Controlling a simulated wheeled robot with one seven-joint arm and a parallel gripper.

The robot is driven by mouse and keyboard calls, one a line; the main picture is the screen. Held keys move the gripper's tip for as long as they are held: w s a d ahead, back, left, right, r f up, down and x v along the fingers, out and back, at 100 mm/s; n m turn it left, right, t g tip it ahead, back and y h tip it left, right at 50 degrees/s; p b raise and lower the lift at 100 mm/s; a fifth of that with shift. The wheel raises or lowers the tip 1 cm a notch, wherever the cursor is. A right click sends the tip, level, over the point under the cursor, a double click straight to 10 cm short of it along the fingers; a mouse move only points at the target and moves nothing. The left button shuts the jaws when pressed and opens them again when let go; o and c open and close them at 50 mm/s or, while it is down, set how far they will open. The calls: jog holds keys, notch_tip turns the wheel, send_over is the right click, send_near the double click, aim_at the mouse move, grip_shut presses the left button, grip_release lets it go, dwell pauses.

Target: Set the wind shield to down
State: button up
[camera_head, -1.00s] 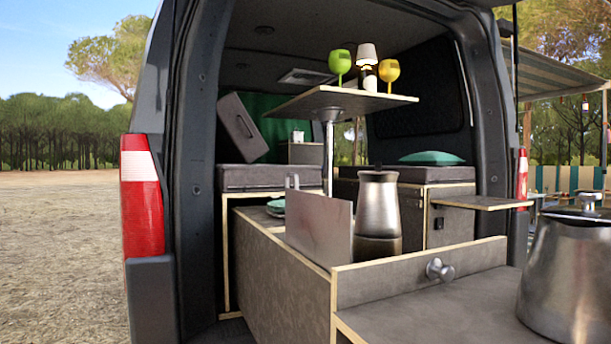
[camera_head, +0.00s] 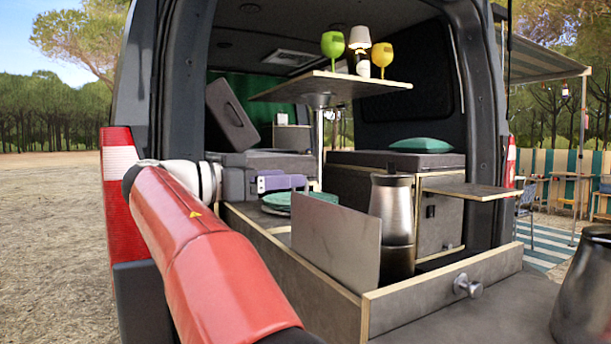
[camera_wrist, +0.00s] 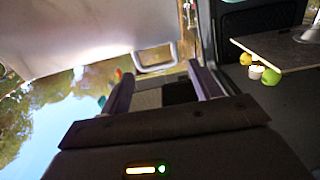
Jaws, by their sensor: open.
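The wind shield (camera_head: 337,238) is a flat, pale grey metal panel standing upright in the open drawer at the van's rear, in the head view. My gripper (camera_head: 283,183) is behind and to the left of the panel, above its top edge, with purple fingers apart from it. In the wrist view my gripper (camera_wrist: 162,88) has its two fingers spread with nothing between them. I cannot make out the wind shield in the wrist view. The panel's far side is hidden.
A metal pot (camera_head: 392,222) stands just right of the panel. Green plates (camera_head: 290,200) lie behind it, near my gripper. The drawer front (camera_head: 440,285) has a round knob (camera_head: 467,287). A table (camera_head: 330,86) with glasses and a lamp is above.

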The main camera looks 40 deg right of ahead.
send_over(298, 245)
jog(key=d, duration=0.2)
jog(key=shift+s+p, duration=0.3)
jog(key=shift+s, duration=0.05)
jog(key=shift+a, duration=0.1)
jog(key=c, duration=1.1)
notch_tip(298, 245, down, 13)
jog(key=b, duration=1.3)
jog(key=shift+r, duration=0.2)
jog(key=shift+c, duration=0.2)
jog(key=shift+w, duration=0.1)
jog(key=o, duration=1.1)
jog(key=shift+f, duration=0.1)
jog(key=shift+o, duration=0.2)
